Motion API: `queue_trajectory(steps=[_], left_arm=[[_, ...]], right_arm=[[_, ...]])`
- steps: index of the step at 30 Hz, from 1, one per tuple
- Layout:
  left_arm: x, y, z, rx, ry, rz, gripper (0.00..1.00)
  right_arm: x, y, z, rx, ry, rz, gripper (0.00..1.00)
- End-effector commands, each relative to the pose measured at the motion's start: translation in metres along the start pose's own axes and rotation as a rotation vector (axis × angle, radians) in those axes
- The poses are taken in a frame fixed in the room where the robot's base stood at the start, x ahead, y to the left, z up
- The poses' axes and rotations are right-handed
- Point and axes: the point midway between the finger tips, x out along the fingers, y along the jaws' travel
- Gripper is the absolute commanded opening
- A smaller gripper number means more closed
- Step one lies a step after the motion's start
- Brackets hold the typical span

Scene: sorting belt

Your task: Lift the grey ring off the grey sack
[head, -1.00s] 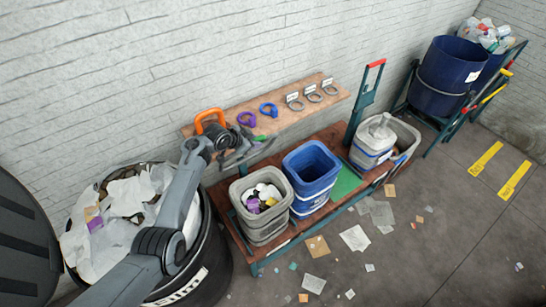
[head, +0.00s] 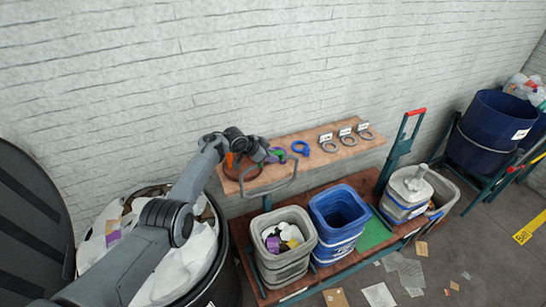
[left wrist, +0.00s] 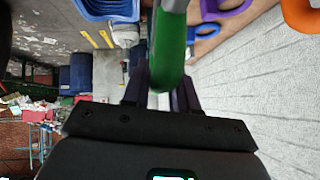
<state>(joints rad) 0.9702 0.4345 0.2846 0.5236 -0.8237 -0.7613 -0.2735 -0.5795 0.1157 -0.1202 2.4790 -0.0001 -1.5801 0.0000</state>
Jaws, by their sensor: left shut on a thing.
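My left gripper (head: 274,154) is shut on the green grip (left wrist: 170,45) of a grey loop, which I take to be the grey ring (head: 270,191). The ring hangs in the air in front of the shelf, above the grey bin in the head view, apart from it. In the left wrist view the green grip sits between my fingers. The grey bin (head: 283,271) on the cart seems to be lined with a grey sack (head: 264,221) holding mixed waste; liner and bin are hard to tell apart. My right gripper is not in view.
A blue bin (head: 338,235) stands right beside the grey bin. The wall shelf (head: 310,150) carries an orange clamp (head: 236,170), a blue ring (head: 300,148) and small grey rings. A black barrel with white waste (head: 180,265) stands left. A tied pale bundle (head: 408,188) stands right.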

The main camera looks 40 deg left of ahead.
Motion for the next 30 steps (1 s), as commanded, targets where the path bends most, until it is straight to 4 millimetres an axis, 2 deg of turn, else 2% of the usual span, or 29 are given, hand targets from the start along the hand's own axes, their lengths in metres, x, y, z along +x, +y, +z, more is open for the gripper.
queue_trajectory(steps=[3, 4, 8, 20, 26, 30], left_arm=[[0.001, 0.001, 0.0, 0.001, -0.001, 0.002, 0.0], [0.001, 0.001, 0.0, 0.001, -0.001, 0.002, 0.29], [0.001, 0.001, 0.0, 0.001, -0.001, 0.002, 0.47], [-0.004, 0.0, 0.0, 0.001, 0.0, 0.0, 0.47], [-0.022, -0.001, -0.001, 0.003, 0.0, -0.002, 0.47], [-0.041, 0.0, 0.0, 0.003, 0.001, -0.001, 0.47]], right_arm=[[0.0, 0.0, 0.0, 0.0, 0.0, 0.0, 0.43], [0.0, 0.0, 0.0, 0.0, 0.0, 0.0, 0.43], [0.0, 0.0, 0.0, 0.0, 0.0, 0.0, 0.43], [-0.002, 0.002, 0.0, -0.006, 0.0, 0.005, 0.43], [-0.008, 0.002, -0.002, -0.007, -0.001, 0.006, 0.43], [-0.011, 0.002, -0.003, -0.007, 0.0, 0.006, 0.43]])
